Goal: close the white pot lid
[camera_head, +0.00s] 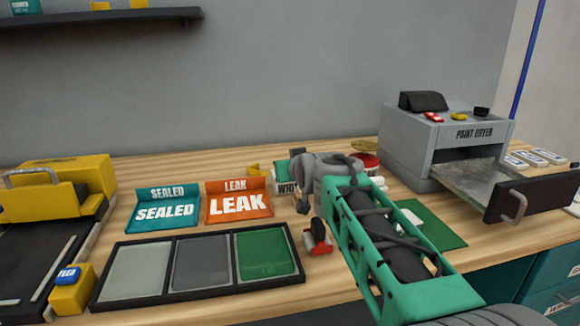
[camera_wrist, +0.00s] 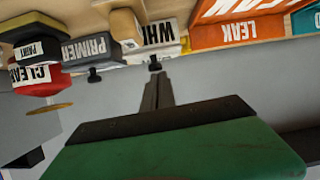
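The white pot (camera_head: 287,188), labelled "WHI", stands on the bench in the head view, partly hidden by my arm. In the wrist view, which looks upside down, the white pot (camera_wrist: 161,33) is at the top middle. A small black piece (camera_wrist: 155,63) shows at its lid edge. Whether its lid is open or closed is unclear. My gripper (camera_wrist: 157,80) points at this pot with its narrow dark fingers together, seemingly empty. The fingertips look close to the black piece; contact cannot be told. In the head view my arm hides the fingers.
Primer (camera_wrist: 88,45) and clear (camera_wrist: 38,73) containers stand beside the white pot. Orange LEAK (camera_head: 238,200) and teal SEALED (camera_head: 165,212) signs are left of it. A three-part tray (camera_head: 205,290) lies in front. A paint dryer (camera_head: 440,140) with an open drawer (camera_head: 530,195) stands right.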

